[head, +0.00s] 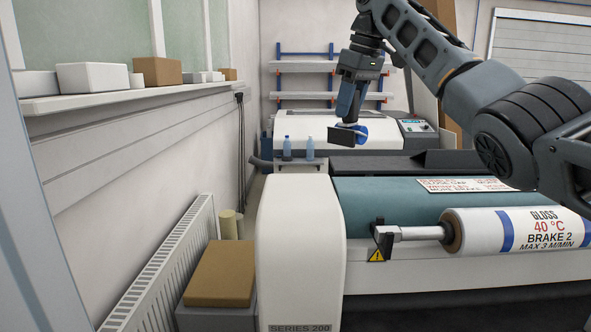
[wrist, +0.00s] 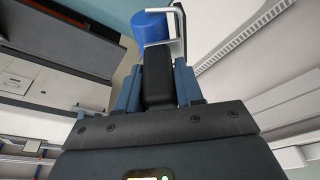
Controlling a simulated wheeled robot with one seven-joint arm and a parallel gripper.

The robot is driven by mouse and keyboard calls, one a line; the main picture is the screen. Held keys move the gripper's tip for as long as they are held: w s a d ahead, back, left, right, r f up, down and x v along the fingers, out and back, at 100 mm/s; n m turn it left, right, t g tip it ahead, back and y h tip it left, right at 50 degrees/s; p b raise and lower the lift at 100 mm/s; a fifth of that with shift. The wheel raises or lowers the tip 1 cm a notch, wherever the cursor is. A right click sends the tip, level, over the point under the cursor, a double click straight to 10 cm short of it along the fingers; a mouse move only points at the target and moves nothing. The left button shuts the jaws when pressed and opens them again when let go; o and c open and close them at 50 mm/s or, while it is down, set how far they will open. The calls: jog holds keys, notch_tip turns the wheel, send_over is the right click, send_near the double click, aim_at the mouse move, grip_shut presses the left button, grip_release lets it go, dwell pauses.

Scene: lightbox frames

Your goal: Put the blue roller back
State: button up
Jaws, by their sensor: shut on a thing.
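The blue roller (wrist: 141,28) is a short blue cylinder on a bent metal frame with a black handle. In the wrist view the black handle lies between the two fingers of my gripper (wrist: 158,88), which is shut on it. The blue cylinder and frame stick out beyond the fingertips. In the head view my gripper (head: 348,112) points down, and the blue roller (head: 361,130) shows small and partly hidden at its tip, beside a dark flat shape. It appears held in the air in front of the white machine at the back.
A large laminator (head: 300,240) fills the front, with a teal roller (head: 390,200) and a white film roll (head: 515,232) marked GLOSS. Two blue bottles (head: 287,150) stand behind its end cover. A rack (head: 300,66) is on the back wall. A brown box (head: 220,275) and radiator (head: 165,265) are left.

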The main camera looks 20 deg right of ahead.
jog(key=shift+w+a+f+p, duration=0.25)
jog(key=shift+a+f+p, duration=0.3)
jog(key=shift+a+f, duration=1.2)
jog(key=shift+w+a+f+p, duration=0.3)
jog(key=shift+a+f+p, duration=0.25)
jog(key=shift+a+f, duration=1.15)
jog(key=shift+w+a+f+p, duration=0.25)
jog(key=shift+a+f+p, duration=0.3)
jog(key=shift+a+f, duration=1.2)
jog(key=o, duration=1)
jog(key=shift+o, duration=0.2)
jog(key=shift+r, duration=0.1)
jog(key=b+v, duration=0.2)
jog(key=v, duration=1)
